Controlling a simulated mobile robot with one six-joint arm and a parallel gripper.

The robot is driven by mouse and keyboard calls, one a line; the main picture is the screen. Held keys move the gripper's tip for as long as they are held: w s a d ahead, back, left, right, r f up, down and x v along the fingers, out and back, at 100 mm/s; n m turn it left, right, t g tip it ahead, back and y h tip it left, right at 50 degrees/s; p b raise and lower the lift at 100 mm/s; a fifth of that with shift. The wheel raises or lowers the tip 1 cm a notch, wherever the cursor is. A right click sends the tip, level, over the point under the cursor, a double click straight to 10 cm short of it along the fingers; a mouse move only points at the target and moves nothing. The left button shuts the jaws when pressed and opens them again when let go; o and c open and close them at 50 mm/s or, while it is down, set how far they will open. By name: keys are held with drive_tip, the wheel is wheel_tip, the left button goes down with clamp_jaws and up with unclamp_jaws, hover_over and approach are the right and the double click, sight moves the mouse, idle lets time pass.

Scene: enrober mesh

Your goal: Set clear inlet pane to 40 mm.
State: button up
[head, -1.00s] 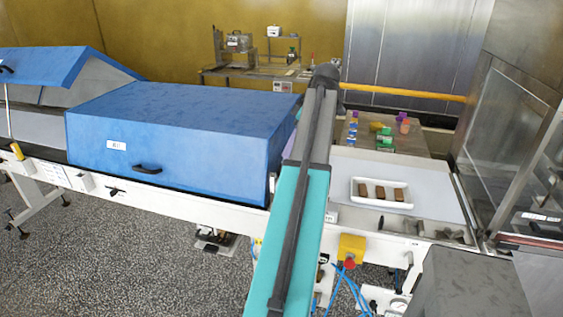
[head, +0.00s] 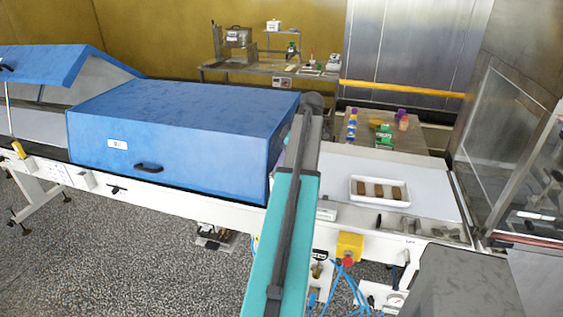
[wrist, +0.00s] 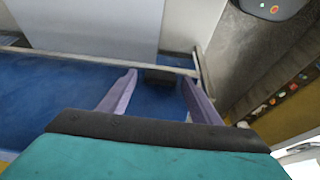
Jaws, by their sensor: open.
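My gripper (wrist: 158,78) shows in the wrist view with two pale purple fingers spread apart. A small dark block (wrist: 158,75) lies between or just beyond the fingertips, against a blue surface; I cannot tell whether either finger touches it. A pale grey flat panel (wrist: 95,22) stands beyond it at the top left. I cannot tell whether it is the clear inlet pane. In the head view, my arm hides the gripper and the spot where it works. Clear framed panes (head: 500,118) stand at the far right there. No millimetre scale is readable.
A blue hood (head: 170,135) with a black handle covers the machine left of my arm. A white tray (head: 380,192) with brown bars sits on the pale deck to the right. A yellow box with a red button (head: 348,249) is on the front. A cluttered bench (head: 265,70) stands behind.

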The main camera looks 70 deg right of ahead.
clamp_jaws()
drive_tip(key=shift+d+r, duration=0.1)
drive_tip(key=shift+r, duration=1.5)
unclamp_jaws()
drive_tip(key=shift+r, duration=0.1)
